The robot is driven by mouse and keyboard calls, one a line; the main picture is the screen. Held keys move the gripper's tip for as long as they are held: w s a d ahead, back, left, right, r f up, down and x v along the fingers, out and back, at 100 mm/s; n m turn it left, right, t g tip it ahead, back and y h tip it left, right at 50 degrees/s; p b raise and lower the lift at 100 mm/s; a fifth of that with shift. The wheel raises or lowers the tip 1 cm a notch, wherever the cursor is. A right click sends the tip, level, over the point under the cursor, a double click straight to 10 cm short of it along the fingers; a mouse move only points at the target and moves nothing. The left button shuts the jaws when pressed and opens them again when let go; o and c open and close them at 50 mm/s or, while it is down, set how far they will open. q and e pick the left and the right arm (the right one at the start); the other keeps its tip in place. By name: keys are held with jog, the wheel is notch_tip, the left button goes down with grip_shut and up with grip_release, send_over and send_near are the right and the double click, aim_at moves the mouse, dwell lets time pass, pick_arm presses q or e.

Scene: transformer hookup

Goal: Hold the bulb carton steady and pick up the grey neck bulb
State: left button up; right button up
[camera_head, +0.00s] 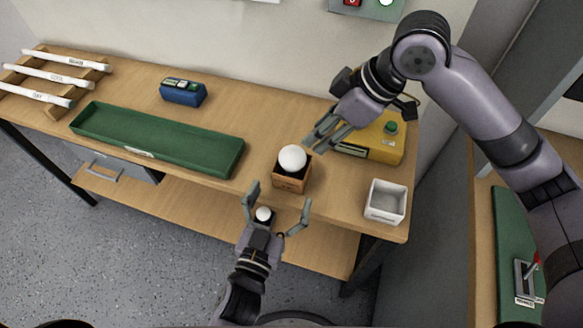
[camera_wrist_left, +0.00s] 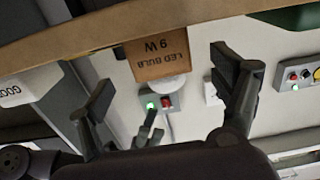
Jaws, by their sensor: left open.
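The bulb carton (camera_head: 291,181) is a small brown box near the front edge of the bench. A round white bulb (camera_head: 292,158) shows at its top; its neck is hidden. In the left wrist view the carton (camera_wrist_left: 163,58) appears upside down, reading "LED BULB 9 W". My left gripper (camera_head: 278,205) is open in front of the carton, its fingers apart and not touching it. A small white round thing (camera_head: 263,213) shows between its fingers near the palm; I cannot tell what it is. My right gripper (camera_head: 315,147) is just right of the bulb, fingers apart and empty.
A green tray (camera_head: 160,142) lies left of the carton. A white open box (camera_head: 386,202) stands to the right, and a yellow device (camera_head: 385,143) sits behind my right gripper. A blue device (camera_head: 183,92) and a rack of white tubes (camera_head: 48,75) are farther left.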

aim_at(290, 175)
pick_arm(q)
jog(key=x, duration=0.8)
jog(key=shift+w, duration=0.15)
jog(key=shift+c, duration=0.4)
